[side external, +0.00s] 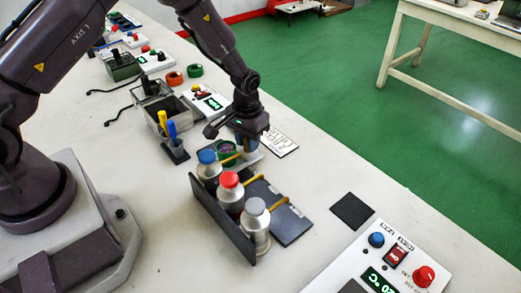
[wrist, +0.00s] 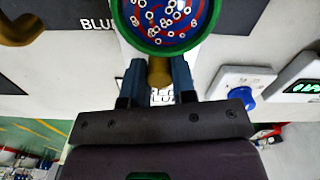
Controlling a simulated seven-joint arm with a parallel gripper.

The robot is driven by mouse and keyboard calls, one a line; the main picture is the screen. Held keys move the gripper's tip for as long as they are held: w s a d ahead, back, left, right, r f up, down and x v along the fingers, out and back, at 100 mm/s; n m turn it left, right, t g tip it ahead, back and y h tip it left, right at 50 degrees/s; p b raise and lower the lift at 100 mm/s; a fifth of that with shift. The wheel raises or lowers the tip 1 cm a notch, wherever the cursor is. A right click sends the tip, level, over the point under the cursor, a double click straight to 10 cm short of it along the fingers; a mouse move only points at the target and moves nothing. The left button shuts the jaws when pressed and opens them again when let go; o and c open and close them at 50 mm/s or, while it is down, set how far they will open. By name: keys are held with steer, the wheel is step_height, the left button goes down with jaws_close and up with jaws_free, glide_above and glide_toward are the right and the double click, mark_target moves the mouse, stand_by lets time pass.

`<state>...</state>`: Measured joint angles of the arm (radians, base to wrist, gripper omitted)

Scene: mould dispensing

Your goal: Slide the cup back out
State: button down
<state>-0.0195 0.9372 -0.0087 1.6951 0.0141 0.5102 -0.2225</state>
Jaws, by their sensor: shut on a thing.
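The cup (wrist: 165,22) has a green rim and shows blue with red streaks and small white rings inside; its top is cut off in the wrist view. A brass-coloured handle (wrist: 159,72) sits between the blue fingers of my gripper (wrist: 157,82), which is shut on it. In the side view the green-rimmed cup (side external: 227,152) is just left of my gripper (side external: 247,143), close to the blue-capped bottle's spout. My gripper partly hides it there. I cannot tell whether the cup touches the surface below.
Blue-capped (side external: 207,165), red-capped (side external: 230,193) and grey-capped (side external: 256,222) bottles with brass spouts stand in a dark rack (side external: 222,222). A pen holder (side external: 174,150) and open bin (side external: 170,108) stand left. A control panel (side external: 378,262) is at lower right.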

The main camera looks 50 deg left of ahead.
steer(key=a, duration=0.5)
steer(key=shift+a, duration=0.15)
steer(key=c, duration=0.9)
jaws_free()
steer(key=shift+c, duration=0.2)
steer(key=shift+r, duration=0.1)
steer(key=shift+r, duration=0.3)
step_height(320, 180, up, 12)
steer(key=shift+r, duration=0.1)
